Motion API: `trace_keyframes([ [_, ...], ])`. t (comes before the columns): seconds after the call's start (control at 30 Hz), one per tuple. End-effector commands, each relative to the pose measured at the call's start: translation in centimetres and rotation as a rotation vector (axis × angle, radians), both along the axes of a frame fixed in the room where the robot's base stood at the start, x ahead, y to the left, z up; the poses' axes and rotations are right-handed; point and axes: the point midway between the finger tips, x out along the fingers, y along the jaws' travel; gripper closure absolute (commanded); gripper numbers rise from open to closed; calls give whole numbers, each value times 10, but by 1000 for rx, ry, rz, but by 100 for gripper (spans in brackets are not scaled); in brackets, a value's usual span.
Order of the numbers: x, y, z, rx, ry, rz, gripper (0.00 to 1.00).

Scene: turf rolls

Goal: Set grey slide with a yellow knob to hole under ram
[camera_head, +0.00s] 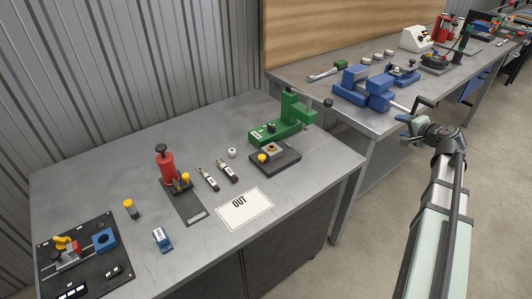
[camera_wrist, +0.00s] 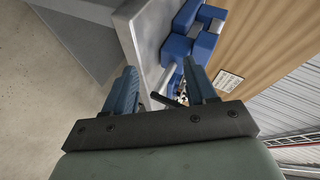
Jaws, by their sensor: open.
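A green press (camera_head: 275,130) stands at the right of the near bench. In front of it lies a dark grey base (camera_head: 288,162) with a yellow knob (camera_head: 262,158) at its left. A red upright unit (camera_head: 166,166) on a dark plate (camera_head: 190,210) has another yellow knob (camera_head: 185,177) beside it. Which one belongs to the grey slide, and its hole, are too small to tell. My gripper (camera_head: 406,128) is open and empty, right of the near bench. Its spread fingers also show in the wrist view (camera_wrist: 161,70), facing a bench edge and blue parts.
A blue vise (camera_head: 362,90) stands on the far bench near my gripper. The near bench holds an OUT sheet (camera_head: 245,209), marker-like tubes (camera_head: 209,179), a yellow-capped cylinder (camera_head: 130,208), a blue block (camera_head: 162,239) and a black fixture board (camera_head: 85,262). Open floor lies beside the benches.

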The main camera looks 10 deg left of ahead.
Motion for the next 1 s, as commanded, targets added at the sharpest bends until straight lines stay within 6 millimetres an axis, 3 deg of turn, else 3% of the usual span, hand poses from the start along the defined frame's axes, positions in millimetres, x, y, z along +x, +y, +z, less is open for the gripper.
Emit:
trace_keyframes([
  [0.03,1,30,14,74,10,36,44],
  [0.2,-5,131,49,331,109,166,44],
  [0.4,-24,239,75,511,300,316,44],
  [0.7,-60,365,84,515,621,453,44],
  [0.9,-83,431,72,350,814,481,44],
  [1.0,-88,452,60,194,884,471,44],
])
